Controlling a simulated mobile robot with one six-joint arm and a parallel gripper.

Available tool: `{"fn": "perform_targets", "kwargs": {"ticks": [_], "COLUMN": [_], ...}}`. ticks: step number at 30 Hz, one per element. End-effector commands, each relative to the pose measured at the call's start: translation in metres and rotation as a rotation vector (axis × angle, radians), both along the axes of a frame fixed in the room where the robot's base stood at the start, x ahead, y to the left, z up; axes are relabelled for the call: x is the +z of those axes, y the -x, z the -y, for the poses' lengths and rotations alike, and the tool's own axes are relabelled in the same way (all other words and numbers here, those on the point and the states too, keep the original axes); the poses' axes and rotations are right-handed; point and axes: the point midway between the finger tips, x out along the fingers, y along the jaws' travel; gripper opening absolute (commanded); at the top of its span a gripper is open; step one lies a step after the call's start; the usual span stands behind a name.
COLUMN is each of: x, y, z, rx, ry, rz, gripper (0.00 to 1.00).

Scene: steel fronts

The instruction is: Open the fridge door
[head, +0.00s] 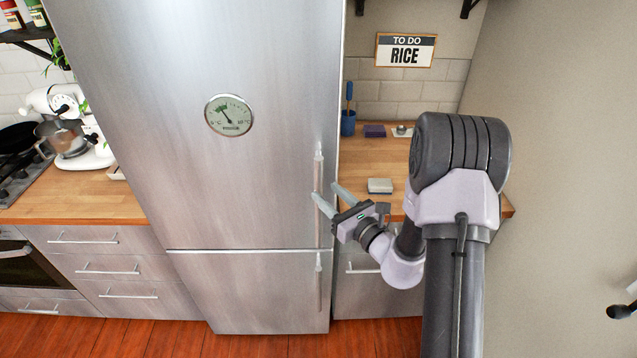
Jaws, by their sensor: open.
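The tall steel fridge door (235,170) fills the middle of the head view and is shut, with a round dial (229,115) on it. Its long vertical handle (318,165) runs along the door's right edge. My gripper (325,190) is open at about the middle of this handle, reaching in from the right. One finger overlaps the handle in the picture and the other is to its right. I cannot tell whether either finger touches it. A lower steel door (250,290) with its own vertical handle (318,285) is also shut.
A wooden counter (375,160) stands right of the fridge, holding a sponge (380,186) and a blue cup (348,124). On the left are drawers (105,265) and a counter with a white mixer (70,125). A bare wall (560,150) closes the right side. Wooden floor shows in front.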

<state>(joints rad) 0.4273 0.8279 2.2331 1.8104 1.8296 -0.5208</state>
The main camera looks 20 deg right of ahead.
Motion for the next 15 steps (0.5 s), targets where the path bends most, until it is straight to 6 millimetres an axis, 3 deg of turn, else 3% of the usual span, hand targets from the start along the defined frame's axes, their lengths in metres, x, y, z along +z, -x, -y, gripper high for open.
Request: {"fn": "perform_targets", "kwargs": {"ticks": [6,15], "x": [0.0,0.0], "y": [-0.036,-0.045], "z": [-0.013,-0.016], "rx": [0.002,0.001], "ry": [0.001,0.0], "rz": [0.0,-0.001], "gripper": [0.43,0.43]}}
